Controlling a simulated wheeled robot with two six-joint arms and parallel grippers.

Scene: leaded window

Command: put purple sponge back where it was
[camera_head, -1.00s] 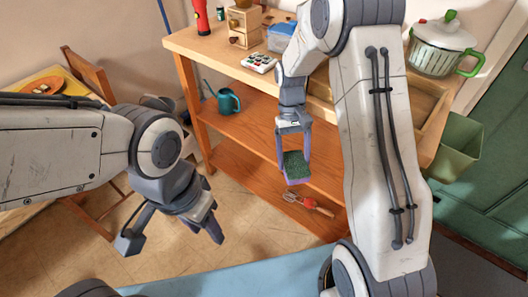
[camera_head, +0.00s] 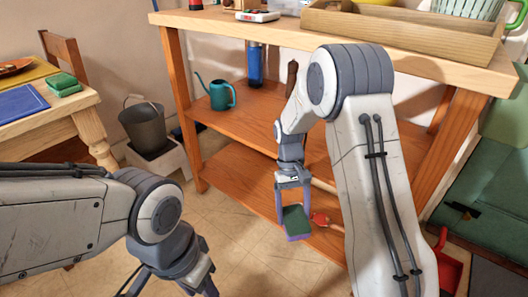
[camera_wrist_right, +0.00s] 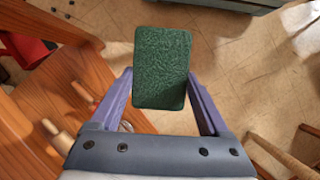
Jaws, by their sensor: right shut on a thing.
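The purple sponge (camera_head: 296,222) has a dark green scouring face and a purple edge. My right gripper (camera_head: 293,208) is shut on it and holds it in the air in front of the wooden shelf unit (camera_head: 265,137). In the right wrist view the sponge (camera_wrist_right: 162,68) shows its green face between the two purple-grey fingers of the right gripper (camera_wrist_right: 162,90). My left gripper (camera_head: 180,280) is at the bottom left, cut off by the picture's edge, away from the sponge; its fingertips do not show.
A table at the left holds a blue mat (camera_head: 22,104) and a green block-like item (camera_head: 63,85). A grey bucket (camera_head: 146,127) stands between table and shelf. The shelf holds a teal watering can (camera_head: 220,94), a blue bottle (camera_head: 255,66) and a wooden tray (camera_head: 400,30).

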